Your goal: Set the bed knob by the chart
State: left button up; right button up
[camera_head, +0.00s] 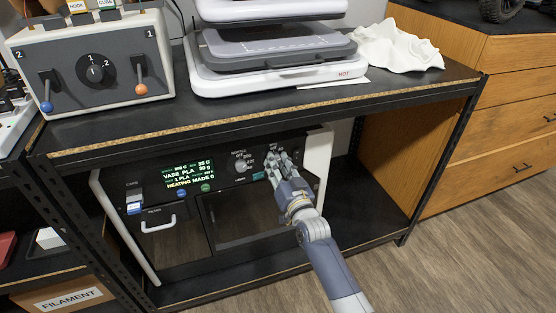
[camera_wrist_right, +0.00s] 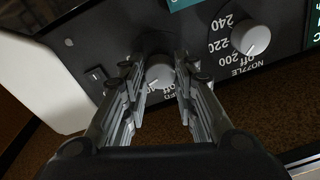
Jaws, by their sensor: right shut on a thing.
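The bed knob (camera_wrist_right: 158,76) is a grey dial on the dark front panel of the machine on the lower shelf. In the right wrist view it sits between the two fingers of my right gripper (camera_wrist_right: 160,80), which is shut on it. The knob's pointer setting is hard to read behind the fingers. In the head view my right gripper (camera_head: 280,168) reaches to the panel's upper right and mostly hides the knob. The nozzle knob (camera_wrist_right: 257,40) is beside it, with 200, 220 and 240 marks. I cannot make out a chart. My left gripper is not in view.
The upper shelf (camera_head: 250,112) overhangs the panel and my right arm. A control box with levers (camera_head: 90,62) and a white machine (camera_head: 275,84) stand on it. Wooden drawers (camera_head: 500,120) stand at the right.

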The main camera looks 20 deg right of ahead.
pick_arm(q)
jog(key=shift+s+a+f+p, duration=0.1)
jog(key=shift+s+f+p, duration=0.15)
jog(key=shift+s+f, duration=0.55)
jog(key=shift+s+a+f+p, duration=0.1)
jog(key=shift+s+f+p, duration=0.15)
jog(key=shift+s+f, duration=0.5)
pick_arm(e)
jog(key=shift+m, duration=1.7)
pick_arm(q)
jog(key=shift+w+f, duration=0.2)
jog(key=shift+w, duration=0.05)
pick_arm(e)
jog(key=o, duration=1)
jog(key=shift+o, duration=0.2)
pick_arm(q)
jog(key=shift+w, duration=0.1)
pick_arm(e)
jog(key=shift+s, duration=0.1)
jog(key=s+f, duration=0.1)
jog(key=s, duration=1)
jog(key=shift+s+d, duration=0.2)
jog(key=shift+s, duration=0.2)
jog(key=shift+f, duration=0.1)
